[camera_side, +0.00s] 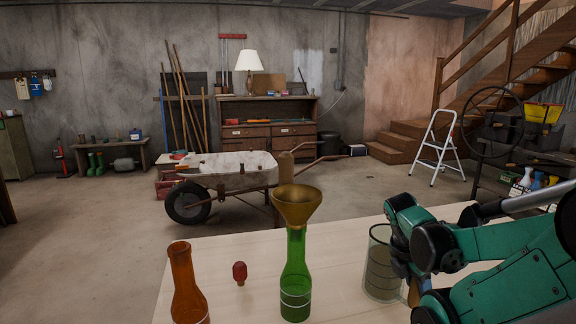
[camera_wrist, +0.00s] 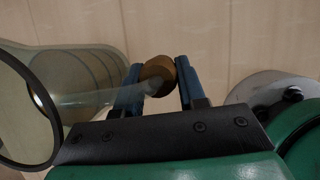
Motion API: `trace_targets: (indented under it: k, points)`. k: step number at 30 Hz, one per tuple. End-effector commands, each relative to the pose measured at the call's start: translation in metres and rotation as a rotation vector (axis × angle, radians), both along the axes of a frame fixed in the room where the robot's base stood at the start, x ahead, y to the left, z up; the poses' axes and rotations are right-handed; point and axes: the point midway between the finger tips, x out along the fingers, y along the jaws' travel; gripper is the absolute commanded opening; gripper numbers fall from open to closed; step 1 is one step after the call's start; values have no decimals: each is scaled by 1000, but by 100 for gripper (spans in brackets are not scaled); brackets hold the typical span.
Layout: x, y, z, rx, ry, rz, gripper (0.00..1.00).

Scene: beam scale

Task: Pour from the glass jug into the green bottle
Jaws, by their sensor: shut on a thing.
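The glass jug (camera_side: 380,268) is upright at the right of the table and holds a murky olive-brown content. Its open rim and clear wall fill the left of the wrist view (camera_wrist: 75,75). My gripper (camera_wrist: 160,80) is shut on the jug's brown handle (camera_wrist: 157,70), one blue finger on each side. I cannot tell if the jug's base touches the table. The green bottle (camera_side: 295,280) stands upright left of the jug, apart from it. A brass funnel (camera_side: 297,205) sits in the bottle's mouth.
An orange-brown bottle (camera_side: 187,290) stands at the table's left end. A small red stopper-like object (camera_side: 239,272) is between the two bottles. The pale wooden table (camera_side: 340,285) is clear between green bottle and jug. A wheelbarrow (camera_side: 235,172) stands on the floor behind.

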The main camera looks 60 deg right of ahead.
Motion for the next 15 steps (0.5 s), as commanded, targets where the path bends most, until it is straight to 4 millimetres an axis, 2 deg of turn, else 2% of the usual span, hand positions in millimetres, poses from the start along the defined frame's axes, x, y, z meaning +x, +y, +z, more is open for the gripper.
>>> trace_targets:
  k: [6,11,15]
  points:
    - [-1,1,23,-1,0,0,0]
    - [-1,1,55,-1,0,0,0]
    - [-1,1,91,-1,0,0,0]
